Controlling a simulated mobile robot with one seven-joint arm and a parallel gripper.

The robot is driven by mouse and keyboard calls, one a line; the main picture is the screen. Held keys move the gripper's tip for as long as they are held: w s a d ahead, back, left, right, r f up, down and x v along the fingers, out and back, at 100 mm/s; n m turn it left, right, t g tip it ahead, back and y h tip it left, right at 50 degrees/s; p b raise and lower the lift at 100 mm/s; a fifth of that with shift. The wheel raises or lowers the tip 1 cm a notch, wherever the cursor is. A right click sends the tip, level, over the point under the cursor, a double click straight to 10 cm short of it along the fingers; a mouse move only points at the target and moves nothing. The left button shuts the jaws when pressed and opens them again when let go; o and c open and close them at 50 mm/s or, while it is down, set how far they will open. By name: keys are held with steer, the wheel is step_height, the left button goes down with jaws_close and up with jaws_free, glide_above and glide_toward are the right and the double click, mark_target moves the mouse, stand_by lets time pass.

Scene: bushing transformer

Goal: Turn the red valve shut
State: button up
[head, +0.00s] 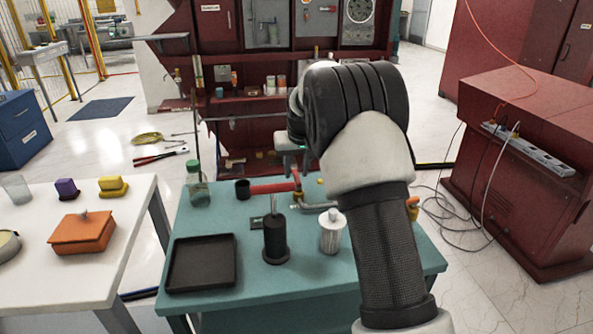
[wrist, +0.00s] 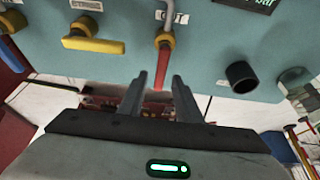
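The red valve handle (wrist: 161,66) is a straight lever on a brass-coloured fitting (wrist: 164,40), below a label that seems to read "OUT". In the wrist view my gripper (wrist: 160,76) has its two dark fingers apart, one on each side of the lever. I cannot tell whether they touch it or how deep it sits between them.
A yellow-handled valve (wrist: 95,44) sits left of the red one in the wrist view. A black cup (head: 243,189), green-capped bottle (head: 197,188), black post (head: 275,242), metal canister (head: 332,232) and black tray (head: 202,264) stand on the teal table. A white table (head: 60,288) adjoins at left.

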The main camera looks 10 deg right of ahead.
jaws_close()
